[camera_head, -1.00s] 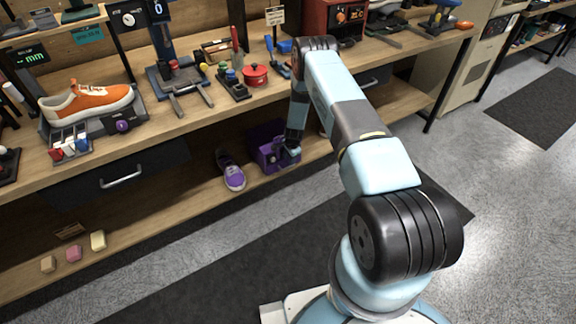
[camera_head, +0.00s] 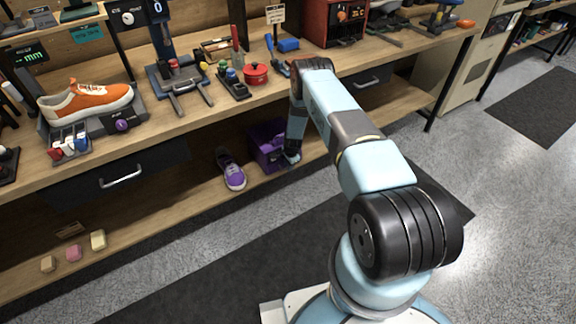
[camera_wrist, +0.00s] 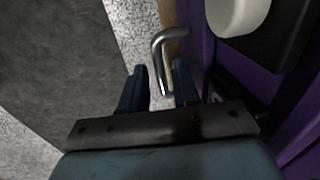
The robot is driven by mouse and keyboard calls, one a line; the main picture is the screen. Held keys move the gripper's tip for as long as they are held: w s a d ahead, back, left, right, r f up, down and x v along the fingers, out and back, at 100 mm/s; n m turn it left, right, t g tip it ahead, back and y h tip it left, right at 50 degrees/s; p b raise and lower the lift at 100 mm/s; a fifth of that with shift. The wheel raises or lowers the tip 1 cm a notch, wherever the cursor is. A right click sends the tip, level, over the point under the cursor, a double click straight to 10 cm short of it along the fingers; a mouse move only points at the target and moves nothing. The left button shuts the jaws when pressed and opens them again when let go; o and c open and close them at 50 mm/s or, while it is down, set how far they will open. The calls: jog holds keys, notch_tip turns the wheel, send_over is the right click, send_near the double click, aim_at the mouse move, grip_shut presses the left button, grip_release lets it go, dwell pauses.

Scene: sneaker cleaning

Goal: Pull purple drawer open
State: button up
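A purple drawer box (camera_head: 262,141) stands on the lower shelf beside a purple sneaker (camera_head: 234,177). In the wrist view its purple side (camera_wrist: 196,50) is on the right, and a bent silver handle (camera_wrist: 157,52) sticks out from it. My gripper (camera_wrist: 161,80) is at the handle, its two dark fingers apart. The handle's lower end lies between the fingers, nearer the right one, with a gap to the left one. In the head view my gripper (camera_head: 291,157) is at the front of the purple box and partly hides it; whether the drawer is out cannot be told.
A dark drawer with a silver handle (camera_head: 121,177) is under the workbench on the left. An orange sneaker (camera_head: 88,100), a red pot (camera_head: 256,74) and tools crowd the bench top. Small soap blocks (camera_head: 74,253) lie on the lower shelf. The floor in front is clear.

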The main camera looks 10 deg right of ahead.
grip_shut()
